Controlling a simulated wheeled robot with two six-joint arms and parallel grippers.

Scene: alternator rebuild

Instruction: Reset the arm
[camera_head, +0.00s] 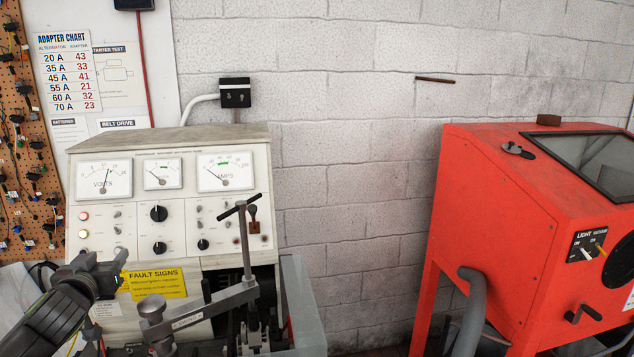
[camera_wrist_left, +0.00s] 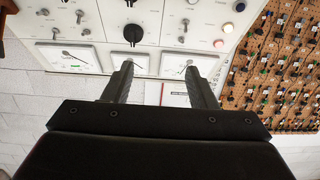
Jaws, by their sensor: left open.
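My left arm comes in from the lower left in the head view, with its gripper (camera_head: 119,268) in front of the lower left of a white test bench (camera_head: 215,262). In the left wrist view the gripper (camera_wrist_left: 164,83) has its two fingers apart with nothing between them. Beyond the fingers are the bench's gauges and knobs, seen upside down. I cannot tell whether the gripper touches the bench. My right gripper is in neither view.
A metal clamp arm with a T-handle (camera_head: 240,208) stands at the bench front. A clear guard (camera_head: 303,300) is right of it. A red blast cabinet (camera_head: 490,220) stands at the right. A pegboard (camera_head: 28,130) with adapters hangs at the left.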

